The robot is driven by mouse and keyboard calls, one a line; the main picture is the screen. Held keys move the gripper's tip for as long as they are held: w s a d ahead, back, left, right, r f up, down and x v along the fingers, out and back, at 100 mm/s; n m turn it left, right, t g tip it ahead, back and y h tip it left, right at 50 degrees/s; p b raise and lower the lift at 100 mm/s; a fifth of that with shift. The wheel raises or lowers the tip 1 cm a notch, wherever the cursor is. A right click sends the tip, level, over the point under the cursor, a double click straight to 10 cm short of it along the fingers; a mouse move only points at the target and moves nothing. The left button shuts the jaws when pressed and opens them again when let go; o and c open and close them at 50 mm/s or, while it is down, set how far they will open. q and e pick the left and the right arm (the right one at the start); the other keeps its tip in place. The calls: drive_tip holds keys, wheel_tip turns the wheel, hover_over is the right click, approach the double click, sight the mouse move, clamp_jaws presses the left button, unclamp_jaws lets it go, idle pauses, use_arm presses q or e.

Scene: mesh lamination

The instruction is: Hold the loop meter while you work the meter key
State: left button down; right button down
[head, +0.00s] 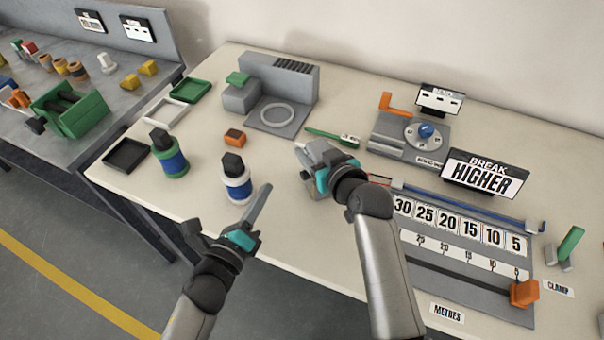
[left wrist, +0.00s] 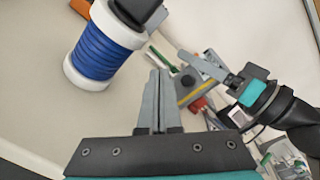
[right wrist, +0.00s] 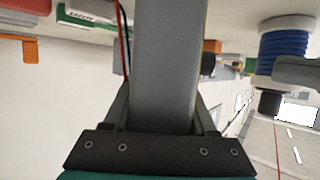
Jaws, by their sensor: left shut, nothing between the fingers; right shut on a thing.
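The loop meter (head: 318,152) looks like a grey box, held above the table near the middle of the head view. My right gripper (head: 312,168) is shut on it and partly covers it. In the right wrist view its grey body (right wrist: 168,70) fills the space between the fingers. In the left wrist view it shows a yellow stripe, with a red part (left wrist: 200,104) beside it. I cannot pick out the meter key for certain. My left gripper (head: 266,190) is shut and empty, left of the meter and apart from it; its closed fingers (left wrist: 158,78) point toward the meter.
A white spool with blue winding (head: 238,187) stands close beside my left gripper. A green-and-blue spool (head: 168,158) is further left. An orange block (head: 234,138) and a green-handled tool (head: 330,134) lie behind.

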idle(0.4)
drive_tip(key=shift+c, duration=0.6)
unclamp_jaws()
